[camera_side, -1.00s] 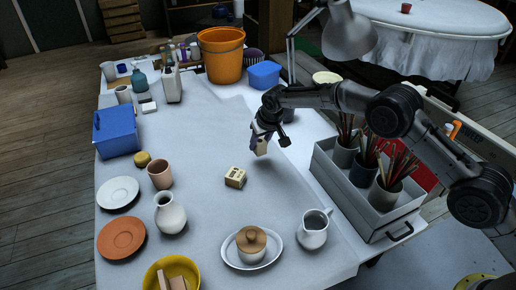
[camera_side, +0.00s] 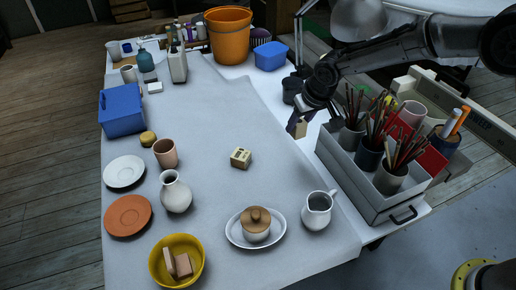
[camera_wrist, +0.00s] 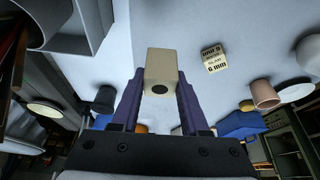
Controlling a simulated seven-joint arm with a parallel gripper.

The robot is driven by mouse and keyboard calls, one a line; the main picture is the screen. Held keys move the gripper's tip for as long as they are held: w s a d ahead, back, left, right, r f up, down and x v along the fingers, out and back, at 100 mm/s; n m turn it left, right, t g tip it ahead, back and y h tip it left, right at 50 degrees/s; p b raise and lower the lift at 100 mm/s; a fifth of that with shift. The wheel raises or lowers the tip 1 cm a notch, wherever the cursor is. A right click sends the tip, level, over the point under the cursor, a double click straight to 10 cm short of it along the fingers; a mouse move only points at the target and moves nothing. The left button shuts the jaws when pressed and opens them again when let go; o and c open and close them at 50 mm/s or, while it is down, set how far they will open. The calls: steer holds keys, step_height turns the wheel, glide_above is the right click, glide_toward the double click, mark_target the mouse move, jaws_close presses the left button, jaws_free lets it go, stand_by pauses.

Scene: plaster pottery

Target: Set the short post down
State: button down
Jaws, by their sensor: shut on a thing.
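The short post is a small beige block (camera_side: 301,130) at the right side of the table, just left of the brush tray. In the wrist view the post (camera_wrist: 161,62) shows a dark round hole in its near end. My gripper (camera_side: 298,127) is shut on the post; its two purple fingers (camera_wrist: 161,88) press it from both sides in the wrist view. Part of the post is hidden by the fingers in the side view. I cannot tell whether its underside touches the table.
A grey tray (camera_side: 370,205) of brush pots stands close to the right. A small stamped block (camera_side: 241,158) lies left of the post. A dark cup (camera_side: 292,90) stands behind. A white jug (camera_side: 317,209) stands in front.

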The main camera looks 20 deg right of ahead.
steer(key=shift+n, duration=0.4)
steer(key=shift+s+a+f+n, duration=0.2)
steer(key=shift+s+a+n, duration=0.1)
steer(key=shift+n, duration=0.1)
steer(key=s+a+n+g+y, duration=0.1)
steer(key=s+a+n+y, duration=0.35)
steer(key=s+a, duration=0.9)
steer(key=w+a+f, duration=0.3)
steer(key=w+a+f+n+h, duration=0.1)
steer(key=w+a+f, duration=0.2)
steer(key=w, duration=0.1)
steer(key=w+a+f+n, duration=0.1)
steer(key=w+a+f, duration=0.2)
steer(key=w+a, duration=0.1)
steer(key=shift+w+f+h, duration=0.15)
steer(key=shift+w+h, duration=0.05)
steer(key=shift+h, duration=0.15)
steer(key=shift+f, duration=1.45)
steer(key=shift+f, duration=0.15)
steer(key=shift+c, duration=2.1)
jaws_free()
steer(key=shift+f, duration=0.1)
